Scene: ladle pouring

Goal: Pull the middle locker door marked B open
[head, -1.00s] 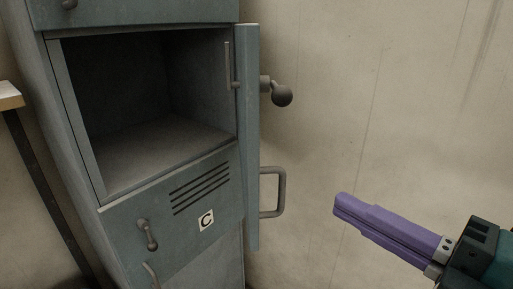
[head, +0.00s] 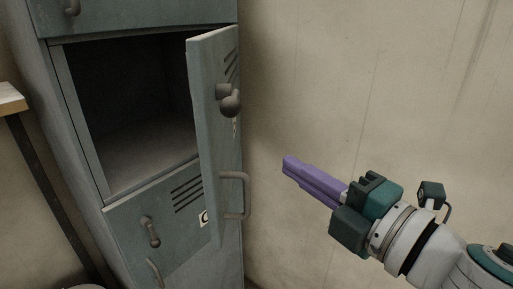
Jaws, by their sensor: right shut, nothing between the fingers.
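The middle locker door (head: 214,150), grey-green metal, stands partly open, hinged on its right side. Its outer face shows slots, a dark round knob (head: 231,103), a bar handle (head: 245,195) and a small white label seen too steeply to read. The dark, empty-looking middle compartment (head: 130,120) shows left of the door's free edge. My right gripper (head: 287,165), with purple fingers, is shut and empty. It appears in the picture to the right of the door handle, apart from it. My left gripper is not in view.
The lower door (head: 140,215), with a partly hidden C label (head: 204,217), is shut below. Another door (head: 140,12) is above. A wooden ledge (head: 12,100) is at the left. A bare wall (head: 380,90) lies to the right.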

